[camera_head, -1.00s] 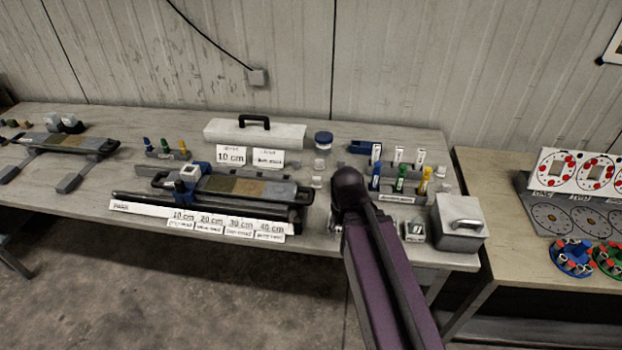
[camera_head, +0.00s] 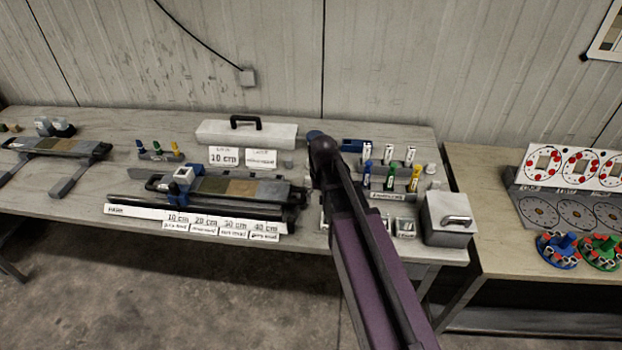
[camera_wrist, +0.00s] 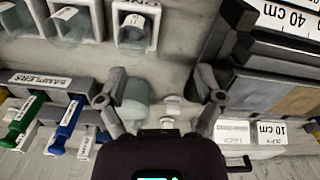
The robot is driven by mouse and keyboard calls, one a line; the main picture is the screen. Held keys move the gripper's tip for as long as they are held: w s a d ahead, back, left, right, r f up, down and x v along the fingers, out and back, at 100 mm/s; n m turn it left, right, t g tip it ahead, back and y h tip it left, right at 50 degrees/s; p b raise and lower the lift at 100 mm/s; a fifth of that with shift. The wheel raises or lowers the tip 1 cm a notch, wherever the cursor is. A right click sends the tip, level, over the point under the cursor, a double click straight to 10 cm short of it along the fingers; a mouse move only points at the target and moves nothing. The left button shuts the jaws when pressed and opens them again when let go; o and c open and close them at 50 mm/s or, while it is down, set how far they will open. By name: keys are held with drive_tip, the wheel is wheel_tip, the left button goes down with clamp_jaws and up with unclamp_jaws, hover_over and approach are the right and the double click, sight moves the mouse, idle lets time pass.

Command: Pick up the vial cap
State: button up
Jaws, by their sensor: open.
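In the wrist view my gripper (camera_wrist: 162,86) is open and empty, its fingers wide apart above the table. Small white pieces (camera_wrist: 172,105) show between the fingers, nearer the right one; one may be the vial cap, but they are too small to be sure. A pale grey-green cylinder (camera_wrist: 136,97) stands beside the left finger, which partly covers it. The wrist housing hides what lies below these in the picture. In the head view my arm hides the gripper and the spot under it.
A sampler rack (camera_head: 388,197) with blue, green and yellow tools stands right of my arm. A core tray (camera_head: 240,188) lies to the left. A grey lidded box (camera_head: 446,228) stands at the front right. A white case (camera_head: 247,134) lies at the back. The gap around my fingers is narrow.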

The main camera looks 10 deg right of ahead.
sight(309, 177)
drive_tip(key=w+r+m+p, duration=0.1)
drive_tip(key=w+r, duration=0.1)
drive_tip(key=w, duration=0.7)
drive_tip(key=w+r+m+p, duration=0.1)
drive_tip(key=w+r+p, duration=0.1)
drive_tip(key=w, duration=0.7)
drive_tip(key=shift+w+d+r+p, duration=0.15)
drive_tip(key=shift+w+d+p, duration=0.1)
drive_tip(key=shift+d+p, duration=0.05)
wheel_tip(309, 177, down, 9)
drive_tip(key=b, duration=0.8)
drive_tip(key=shift+r+b, duration=0.15)
drive_tip(key=shift+b, duration=0.2)
drive_tip(key=f+b, duration=0.3)
drive_tip(key=shift+w+a+f, duration=0.1)
drive_tip(key=shift+a+f, duration=0.1)
drive_tip(key=shift+a, duration=0.15)
drive_tip(key=shift+f+b, duration=0.9)
drive_tip(key=shift+b, duration=0.2)
drive_tip(key=c, duration=0.8)
